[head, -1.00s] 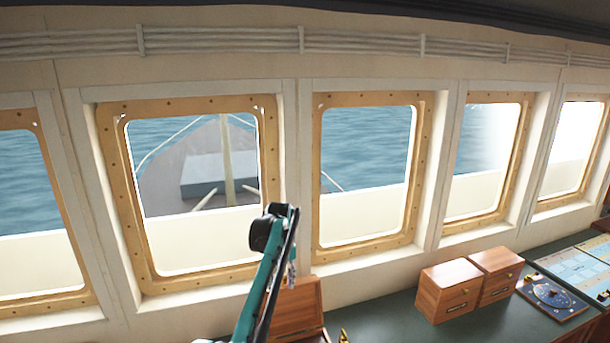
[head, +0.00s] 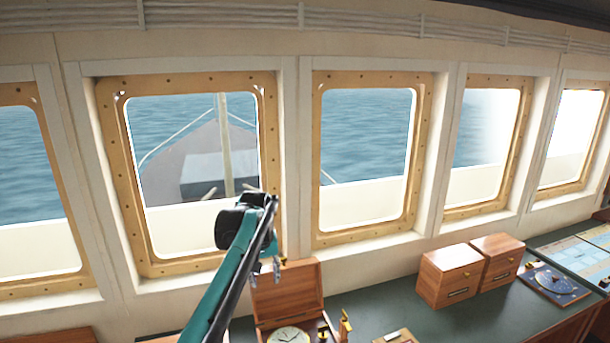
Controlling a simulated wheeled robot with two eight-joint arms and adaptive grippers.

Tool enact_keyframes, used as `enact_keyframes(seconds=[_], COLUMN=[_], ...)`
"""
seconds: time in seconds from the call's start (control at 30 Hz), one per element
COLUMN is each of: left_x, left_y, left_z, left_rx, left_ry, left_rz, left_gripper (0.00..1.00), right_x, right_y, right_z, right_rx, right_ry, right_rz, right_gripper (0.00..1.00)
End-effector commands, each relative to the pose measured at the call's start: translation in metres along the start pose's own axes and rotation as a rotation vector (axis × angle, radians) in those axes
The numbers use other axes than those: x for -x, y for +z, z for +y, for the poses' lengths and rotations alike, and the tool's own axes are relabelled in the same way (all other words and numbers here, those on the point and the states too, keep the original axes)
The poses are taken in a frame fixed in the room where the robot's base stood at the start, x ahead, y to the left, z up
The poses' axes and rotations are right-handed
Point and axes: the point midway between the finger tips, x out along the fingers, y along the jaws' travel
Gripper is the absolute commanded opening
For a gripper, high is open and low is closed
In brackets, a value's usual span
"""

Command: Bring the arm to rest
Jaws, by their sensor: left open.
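My left arm (head: 226,275), teal and black, rises from the bottom of the head view. Its black wrist end stands in front of the second window's lower right corner. My left gripper (head: 267,270) hangs below that end, with small grey fingertips beside the open lid of a wooden box. It is open, and nothing shows between its fingers. Most of the gripper is hidden behind the arm. My right gripper is not in view.
An open wooden box (head: 287,290) with a round white dial (head: 289,335) stands on the green console (head: 385,300). A small brass object (head: 345,325) is beside it. Two closed wooden boxes (head: 448,276) and a blue dial instrument (head: 553,282) stand to the right. Windows line the wall behind.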

Motion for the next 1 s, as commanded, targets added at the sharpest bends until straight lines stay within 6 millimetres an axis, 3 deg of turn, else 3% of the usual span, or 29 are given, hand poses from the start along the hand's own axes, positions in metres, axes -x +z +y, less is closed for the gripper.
enact_keyframes(seconds=[0.03,0.2,0.37,0.57,0.7,0.83,1.0], left_x=[-0.007,-0.015,-0.038,-0.091,-0.14,-0.178,-0.201], left_y=[0.02,0.082,0.15,0.245,0.306,0.346,0.369], left_z=[-0.011,-0.044,-0.075,-0.112,-0.134,-0.147,-0.154], left_rx=[-0.01,-0.055,-0.097,-0.151,-0.183,-0.208,-0.223], left_ry=[0.007,0.029,0.043,0.052,0.052,0.05,0.048], left_rz=[0.019,0.096,0.169,0.263,0.325,0.367,0.395], left_gripper=[0.41,0.41,0.41,0.41,0.41,0.41,0.41], right_x=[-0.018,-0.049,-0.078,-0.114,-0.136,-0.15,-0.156], right_y=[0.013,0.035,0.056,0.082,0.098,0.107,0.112], right_z=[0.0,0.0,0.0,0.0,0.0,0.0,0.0], right_rx=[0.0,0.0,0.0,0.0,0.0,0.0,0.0], right_ry=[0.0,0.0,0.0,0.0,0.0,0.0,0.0], right_rz=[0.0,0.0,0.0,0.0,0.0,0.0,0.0], right_gripper=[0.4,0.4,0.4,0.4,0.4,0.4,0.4])
